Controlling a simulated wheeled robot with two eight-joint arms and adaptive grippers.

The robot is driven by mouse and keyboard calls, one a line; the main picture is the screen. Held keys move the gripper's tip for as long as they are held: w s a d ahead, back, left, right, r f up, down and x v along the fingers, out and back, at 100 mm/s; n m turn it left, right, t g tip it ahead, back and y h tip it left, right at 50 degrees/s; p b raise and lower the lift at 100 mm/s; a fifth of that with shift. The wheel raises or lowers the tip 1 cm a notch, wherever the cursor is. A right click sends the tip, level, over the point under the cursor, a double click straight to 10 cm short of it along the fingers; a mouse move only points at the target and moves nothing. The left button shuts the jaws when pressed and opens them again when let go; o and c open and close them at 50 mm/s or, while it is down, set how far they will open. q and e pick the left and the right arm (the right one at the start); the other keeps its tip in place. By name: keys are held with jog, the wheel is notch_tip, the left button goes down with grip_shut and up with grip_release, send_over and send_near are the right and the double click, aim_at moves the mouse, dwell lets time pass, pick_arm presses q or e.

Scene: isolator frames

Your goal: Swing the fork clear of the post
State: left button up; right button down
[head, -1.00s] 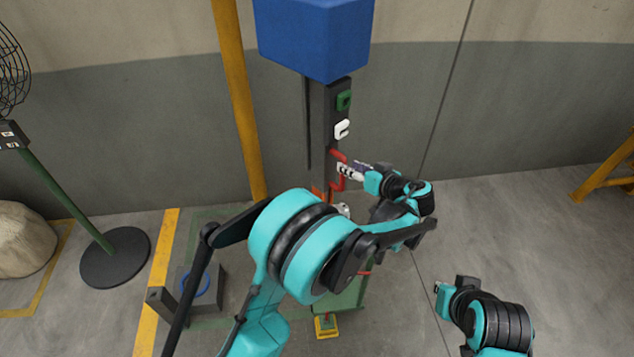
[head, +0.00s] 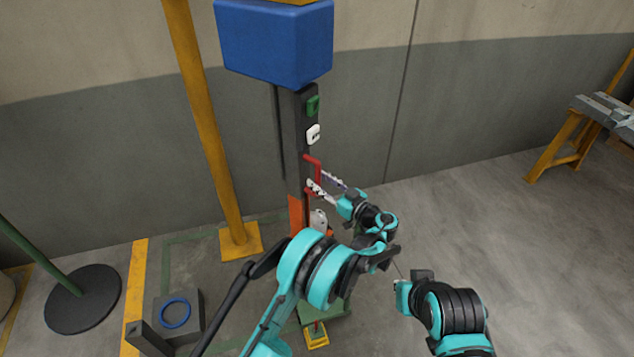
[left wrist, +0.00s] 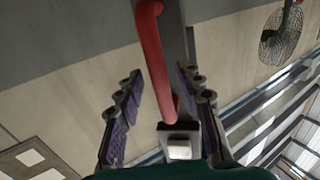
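The post (head: 295,150) is a dark upright column with an orange lower part and a blue box on top. A red U-shaped handle (head: 307,159) sticks out from its side; I cannot tell surely whether it belongs to the fork. My left gripper (head: 322,181) is at this handle. In the left wrist view the red bar (left wrist: 150,45) runs between the two spread, purple-padded fingers (left wrist: 160,72), with gaps on both sides. The gripper is open and holds nothing. Part of my right arm shows at lower right, but no right fingers do.
A green tab (head: 313,106) and a white tab (head: 313,134) sit above the handle. A yellow pole (head: 208,130) stands left of the post. A grey block with a blue ring (head: 175,313) lies on the floor at lower left. The floor to the right is open up to a yellow-legged bench (head: 553,150).

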pick_arm(q)
jog(key=shift+w+a, duration=0.5)
grip_shut()
